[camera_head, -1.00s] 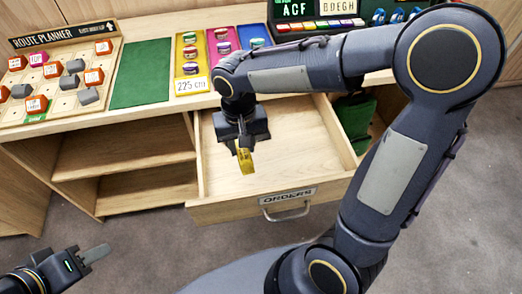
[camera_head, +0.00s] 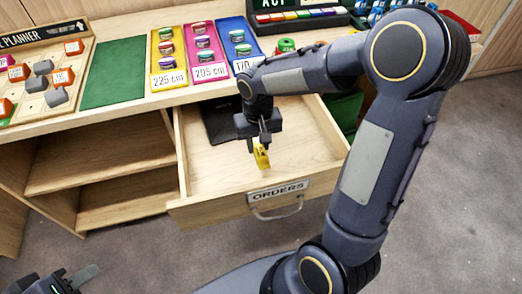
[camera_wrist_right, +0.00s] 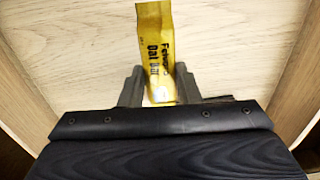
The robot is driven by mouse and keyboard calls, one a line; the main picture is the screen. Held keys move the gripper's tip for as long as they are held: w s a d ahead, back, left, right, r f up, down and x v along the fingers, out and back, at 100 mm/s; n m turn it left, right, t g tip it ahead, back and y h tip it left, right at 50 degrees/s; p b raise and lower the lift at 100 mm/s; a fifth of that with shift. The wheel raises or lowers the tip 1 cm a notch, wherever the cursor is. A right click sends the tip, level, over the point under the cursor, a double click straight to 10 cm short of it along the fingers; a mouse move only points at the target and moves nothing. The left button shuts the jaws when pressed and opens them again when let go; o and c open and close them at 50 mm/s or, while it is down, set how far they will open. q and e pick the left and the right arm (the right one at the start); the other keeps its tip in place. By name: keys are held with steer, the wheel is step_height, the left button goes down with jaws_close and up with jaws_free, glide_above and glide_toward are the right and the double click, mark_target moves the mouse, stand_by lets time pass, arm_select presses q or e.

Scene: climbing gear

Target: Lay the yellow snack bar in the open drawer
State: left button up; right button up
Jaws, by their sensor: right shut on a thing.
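The yellow snack bar (camera_head: 261,157) is held by my right gripper (camera_head: 260,146) over the open drawer (camera_head: 220,206), which has an "ORDERS" label and a handle. In the right wrist view the bar (camera_wrist_right: 157,45) stands lengthwise between the two fingers of the gripper (camera_wrist_right: 160,88), with the pale drawer floor behind it. I cannot tell whether the bar touches the floor. My left gripper (camera_head: 80,277) is low at the left edge, away from the drawer; its opening cannot be made out.
A flat black item (camera_head: 221,120) lies at the drawer's back left. The counter above carries a green mat (camera_head: 115,72), coloured trays with small round items (camera_head: 167,48) and a route planner board (camera_head: 50,90). Open shelves (camera_head: 100,160) are left of the drawer.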

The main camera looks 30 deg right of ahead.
mark_target(261, 150)
steer(key=shift+w+d+f, duration=0.2)
steer(key=shift+d+f, duration=0.15)
steer(key=shift+f, duration=0.15)
steer(key=shift+w+d+f+b, duration=0.1)
steer(key=shift+d+f+b, duration=0.1)
steer(key=shift+f, duration=0.75)
steer(key=shift+w+d+f+b, duration=0.1)
steer(key=shift+f+b, duration=0.1)
steer(key=shift+f, duration=0.75)
steer(key=shift+f, duration=0.2)
steer(key=o, duration=1)
steer(key=shift+c, duration=0.2)
steer(key=shift+r, duration=0.15)
